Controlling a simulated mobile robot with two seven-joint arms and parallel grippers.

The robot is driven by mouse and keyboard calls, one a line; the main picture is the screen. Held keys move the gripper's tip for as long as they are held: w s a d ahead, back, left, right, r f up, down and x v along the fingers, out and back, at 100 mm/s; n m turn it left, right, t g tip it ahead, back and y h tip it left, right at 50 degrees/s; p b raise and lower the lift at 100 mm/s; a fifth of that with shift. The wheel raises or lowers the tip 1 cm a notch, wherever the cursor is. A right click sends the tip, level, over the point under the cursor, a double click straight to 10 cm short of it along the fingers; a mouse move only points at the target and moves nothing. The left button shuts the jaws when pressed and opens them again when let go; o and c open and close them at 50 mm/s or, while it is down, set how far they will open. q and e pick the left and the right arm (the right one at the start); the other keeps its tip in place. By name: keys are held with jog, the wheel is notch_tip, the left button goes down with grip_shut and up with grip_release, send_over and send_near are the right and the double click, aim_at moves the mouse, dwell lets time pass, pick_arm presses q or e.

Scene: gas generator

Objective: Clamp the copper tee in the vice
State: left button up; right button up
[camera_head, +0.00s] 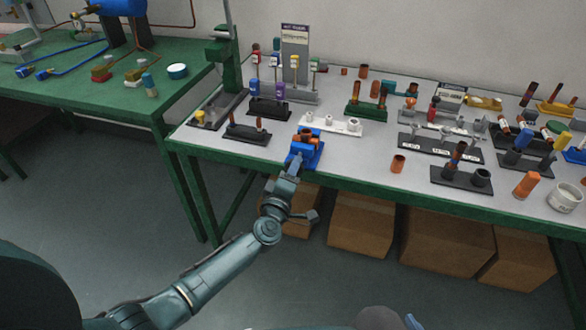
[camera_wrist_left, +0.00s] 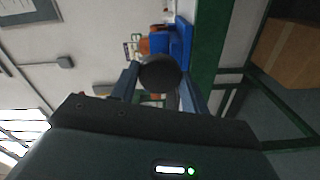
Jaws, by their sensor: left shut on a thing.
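The blue vice (camera_head: 312,158) stands at the front edge of the white-topped bench. The copper tee (camera_head: 306,137) sits at the top of the vice, between its jaws; I cannot tell how tightly. My left gripper (camera_head: 294,166) is at the front of the vice. In the left wrist view, its fingers (camera_wrist_left: 161,82) are shut on a dark round knob (camera_wrist_left: 160,72), which looks like the vice handle. The blue vice (camera_wrist_left: 184,42) and some copper (camera_wrist_left: 158,43) show beyond the knob, partly hidden by it. My right gripper is not in view.
A white rack (camera_head: 335,124) stands right behind the vice. A black stand (camera_head: 247,134) with copper pieces is to its left. A loose copper fitting (camera_head: 398,163) lies to the right. Cardboard boxes (camera_head: 362,222) sit under the bench. Bare bench top lies between vice and fitting.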

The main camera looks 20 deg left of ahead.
pick_arm(q)
jog(key=shift+m+p, duration=0.6)
jog(key=shift+m, duration=0.6)
jog(key=o, duration=1)
jog(key=n+b, duration=0.2)
jog(key=n, duration=0.3)
jog(key=shift+n, duration=0.3)
